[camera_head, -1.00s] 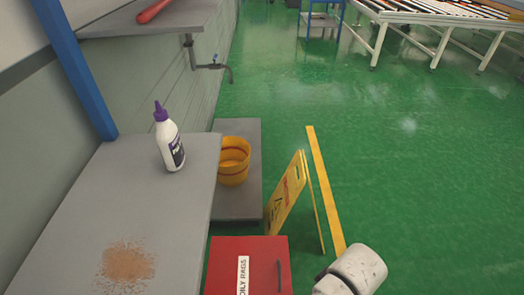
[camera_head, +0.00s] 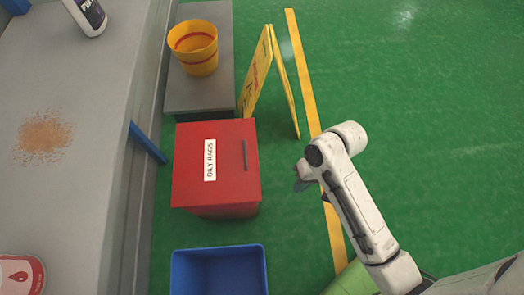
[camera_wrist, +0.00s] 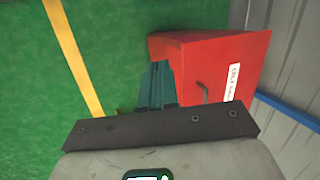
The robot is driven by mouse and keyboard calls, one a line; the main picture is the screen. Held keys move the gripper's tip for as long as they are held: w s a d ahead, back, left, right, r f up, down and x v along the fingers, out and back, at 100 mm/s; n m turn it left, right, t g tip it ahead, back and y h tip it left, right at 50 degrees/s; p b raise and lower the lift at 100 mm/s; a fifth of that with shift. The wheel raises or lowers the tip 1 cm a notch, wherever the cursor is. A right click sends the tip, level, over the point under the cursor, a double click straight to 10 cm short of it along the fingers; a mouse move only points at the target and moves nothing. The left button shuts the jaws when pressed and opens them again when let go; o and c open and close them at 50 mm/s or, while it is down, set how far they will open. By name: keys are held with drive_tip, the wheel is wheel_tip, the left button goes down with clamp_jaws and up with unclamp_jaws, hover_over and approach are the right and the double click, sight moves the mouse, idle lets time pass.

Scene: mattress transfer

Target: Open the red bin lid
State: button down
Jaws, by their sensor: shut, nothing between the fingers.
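The red bin (camera_head: 230,185) stands on the green floor in the head view, its lid closed. The lid carries a white label reading "OILY RAGS" (camera_head: 210,160) and a dark bar handle (camera_head: 245,155) near its right edge. My gripper (camera_head: 301,180) is to the right of the bin, apart from it, with its fingers partly hidden by the wrist. In the wrist view the red bin (camera_wrist: 225,60) lies beyond my gripper (camera_wrist: 157,75). Its teal fingers are together with nothing between them, and the handle (camera_wrist: 203,93) shows just to their right.
A blue open bin (camera_head: 218,270) stands in front of the red bin. A yellow folding sign (camera_head: 258,75) stands behind it, beside a grey platform with a yellow bucket (camera_head: 193,45). A grey table (camera_head: 60,190) runs along the left. Green floor is free on the right.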

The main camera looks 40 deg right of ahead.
drive_tip(key=w+a+f+m+t+y+b, duration=0.1)
drive_tip(key=w+f+m+y+b, duration=0.3)
drive_tip(key=f+b, duration=0.45)
drive_tip(key=m+t+y+b, duration=0.8)
drive_tip(key=m+t+b, duration=0.2)
drive_tip(key=m+b, duration=0.55)
approach(256, 161)
drive_tip(key=r, duration=0.2)
drive_tip(key=b+x, duration=0.3)
drive_tip(key=x, duration=0.7)
drive_tip(key=shift+w, duration=0.1)
drive_tip(key=shift+r, duration=0.1)
